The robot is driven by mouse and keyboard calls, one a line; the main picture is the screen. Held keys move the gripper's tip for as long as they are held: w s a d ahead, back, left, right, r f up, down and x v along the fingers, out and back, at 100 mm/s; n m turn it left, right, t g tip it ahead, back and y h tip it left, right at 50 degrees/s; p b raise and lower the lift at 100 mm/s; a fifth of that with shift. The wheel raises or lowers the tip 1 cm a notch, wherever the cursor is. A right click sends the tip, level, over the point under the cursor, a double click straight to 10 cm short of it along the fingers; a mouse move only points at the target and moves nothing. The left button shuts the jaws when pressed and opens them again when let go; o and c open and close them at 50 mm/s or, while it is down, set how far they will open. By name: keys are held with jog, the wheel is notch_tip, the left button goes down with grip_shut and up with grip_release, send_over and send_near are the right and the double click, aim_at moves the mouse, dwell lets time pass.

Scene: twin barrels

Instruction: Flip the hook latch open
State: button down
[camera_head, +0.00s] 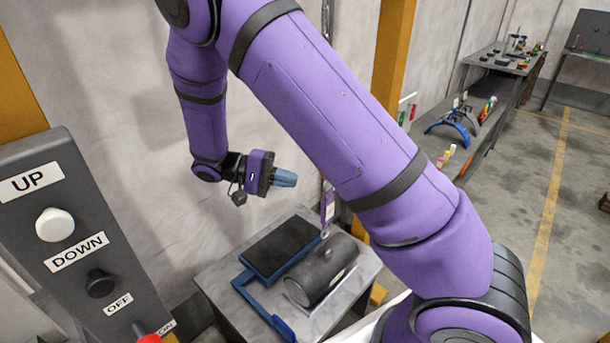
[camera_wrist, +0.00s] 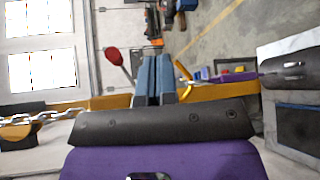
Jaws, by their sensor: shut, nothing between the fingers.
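A purple hook block (camera_head: 328,208) hangs upright from a line above a dark barrel (camera_head: 322,272), with its lower end at the barrel's top. In the wrist view the purple hook (camera_wrist: 236,77) lies sideways, pointing at the barrel (camera_wrist: 288,73) at the right edge. The latch itself is too small to make out. My gripper (camera_head: 286,178) has blue fingers, is shut and empty, and points right, left of the hook block and above it, apart from it. The closed fingers also show in the wrist view (camera_wrist: 155,78).
The barrel lies on a grey table (camera_head: 350,285) beside a dark flat pad (camera_head: 281,246) and a blue frame (camera_head: 262,308). A control box (camera_head: 75,235) with UP and DOWN buttons stands at left. A yellow post (camera_head: 391,60) rises behind my arm. A chain (camera_wrist: 28,119) shows in the wrist view.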

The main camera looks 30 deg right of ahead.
jog(key=w+a, duration=0.2)
jog(key=a, duration=0.1)
jog(key=w+a, duration=0.1)
jog(key=shift+a+f, duration=0.2)
jog(key=shift+a, duration=0.15)
